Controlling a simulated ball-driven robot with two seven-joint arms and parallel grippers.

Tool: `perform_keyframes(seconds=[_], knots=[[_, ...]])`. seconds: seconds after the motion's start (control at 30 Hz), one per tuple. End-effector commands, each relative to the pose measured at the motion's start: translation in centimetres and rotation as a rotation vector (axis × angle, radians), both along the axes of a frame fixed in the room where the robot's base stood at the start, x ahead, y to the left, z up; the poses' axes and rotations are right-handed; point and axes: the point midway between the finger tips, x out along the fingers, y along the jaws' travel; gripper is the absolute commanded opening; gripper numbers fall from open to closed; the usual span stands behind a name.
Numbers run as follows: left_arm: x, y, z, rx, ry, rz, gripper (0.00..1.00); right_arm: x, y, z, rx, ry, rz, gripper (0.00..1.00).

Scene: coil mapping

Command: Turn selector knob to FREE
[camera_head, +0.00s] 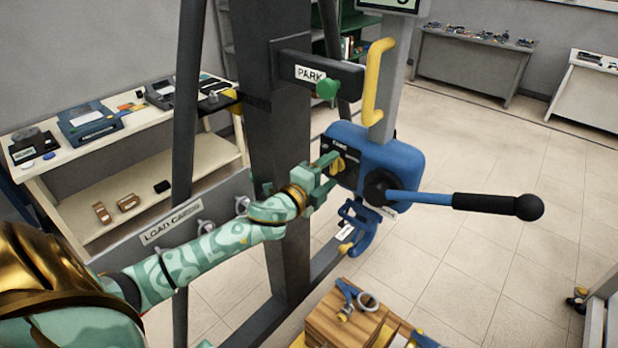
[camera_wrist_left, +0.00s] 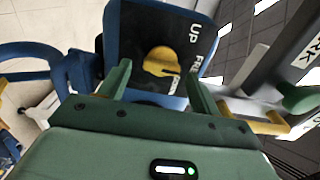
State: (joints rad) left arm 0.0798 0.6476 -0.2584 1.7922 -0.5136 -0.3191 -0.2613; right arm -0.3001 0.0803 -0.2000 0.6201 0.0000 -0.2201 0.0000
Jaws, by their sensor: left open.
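The yellow selector knob (camera_head: 338,165) sits on the dark label panel of the blue hoist box (camera_head: 405,160). In the left wrist view the knob (camera_wrist_left: 160,62) shows as a round yellow piece with a raised grip, beside white lettering; "UP" (camera_wrist_left: 194,33) is readable, other labels are partly cut or covered. My left gripper (camera_head: 326,177) is open, its green fingers (camera_wrist_left: 157,76) pointing at the panel. The knob appears between and just beyond the fingertips; I cannot tell whether they touch it. My right gripper is out of view.
A blue lever with a black handle (camera_head: 485,203) juts right from the box. A yellow handle (camera_head: 375,80) rises above it, a blue hook (camera_head: 358,228) hangs below. A PARK bracket (camera_head: 318,75) with a green knob is above my gripper. A wooden block (camera_head: 340,325) stands below.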

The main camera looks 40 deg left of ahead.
Motion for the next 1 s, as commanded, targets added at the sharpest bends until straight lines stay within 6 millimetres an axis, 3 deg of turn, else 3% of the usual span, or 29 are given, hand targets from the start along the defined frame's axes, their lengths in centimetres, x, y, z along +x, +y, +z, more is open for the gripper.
perform_keyframes(seconds=[0.4, 0.6, 0.77, 1.0], knots=[[-10.3, 0.8, -0.4, 0.0, 0.006, -0.001, 0.64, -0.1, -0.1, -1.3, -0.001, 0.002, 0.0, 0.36], [-13.9, 1.0, -0.3, -0.002, 0.004, 0.0, 0.64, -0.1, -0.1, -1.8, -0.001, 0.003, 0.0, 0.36], [-15.1, 1.2, -0.1, 0.0, 0.003, 0.0, 0.64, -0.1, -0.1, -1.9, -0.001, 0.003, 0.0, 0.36], [-15.3, 1.2, 0.0, 0.0, 0.001, 0.0, 0.64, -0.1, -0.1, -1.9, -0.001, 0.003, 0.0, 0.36]])
